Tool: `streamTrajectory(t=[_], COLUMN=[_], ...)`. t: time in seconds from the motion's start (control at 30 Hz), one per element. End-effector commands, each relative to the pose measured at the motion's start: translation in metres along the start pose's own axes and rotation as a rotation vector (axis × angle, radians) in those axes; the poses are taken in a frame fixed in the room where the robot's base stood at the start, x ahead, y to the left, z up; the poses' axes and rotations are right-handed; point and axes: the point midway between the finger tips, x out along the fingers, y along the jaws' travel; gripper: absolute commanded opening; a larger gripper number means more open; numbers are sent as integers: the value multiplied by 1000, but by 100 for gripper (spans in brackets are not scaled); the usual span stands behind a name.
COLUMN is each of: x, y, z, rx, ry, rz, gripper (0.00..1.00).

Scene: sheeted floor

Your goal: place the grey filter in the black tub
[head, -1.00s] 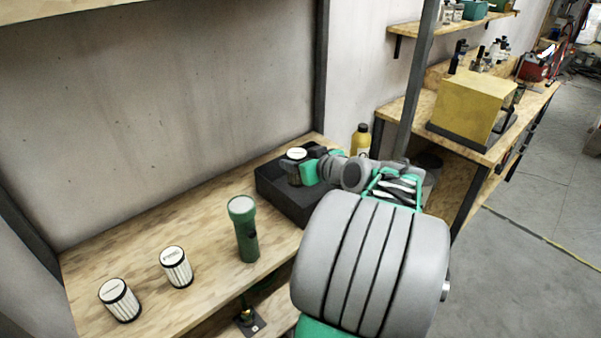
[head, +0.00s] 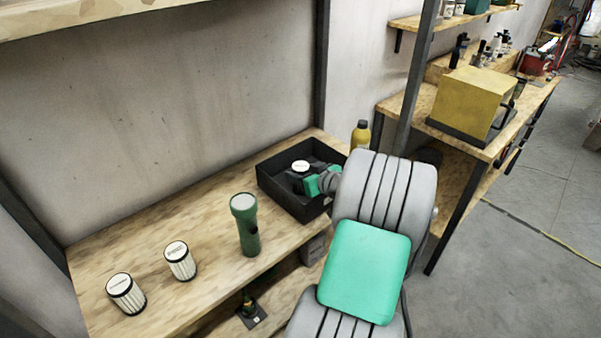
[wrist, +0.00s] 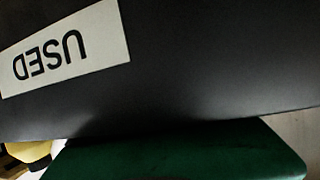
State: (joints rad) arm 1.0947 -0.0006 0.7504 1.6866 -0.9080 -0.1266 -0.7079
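The grey filter (head: 301,166) has a pale round top with a dark rim and stands upright inside the black tub, its lower part in shadow. The black tub (head: 279,199) is an open, shallow box near the right end of the wooden workbench. My gripper (head: 309,182) reaches in from the right, its green finger against the filter's side, and looks shut on it. Whether the filter touches the tub's floor is hidden. In the wrist view a dark surface with an upside-down USED label (wrist: 64,50) fills the frame above a green gripper part (wrist: 180,150).
Two white pleated filters (head: 180,261) (head: 126,294) and a green flashlight (head: 245,224) stand on the workbench (head: 215,205) left of the tub. A yellow bottle (head: 360,135) stands behind the tub's right side. A wall (head: 170,100) runs along the back. A dark post (head: 415,80) rises to the right.

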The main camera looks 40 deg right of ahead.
Motion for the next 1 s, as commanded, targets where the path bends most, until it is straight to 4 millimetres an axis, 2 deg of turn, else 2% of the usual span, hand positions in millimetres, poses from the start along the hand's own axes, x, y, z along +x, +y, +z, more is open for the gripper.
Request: streamTrajectory(t=[0.03,0.2,0.53,0.67,0.9,1.0], x=[0,0,-4,-28,-90,-108], y=[0,0,0,2,2,2], z=[-1,-1,-5,-1,-1,-2], rx=[0,0,0,-1,-2,-1], ry=[0,0,1,2,1,1], rz=[0,0,1,6,8,5], gripper=[56,69,69,69,69,69])
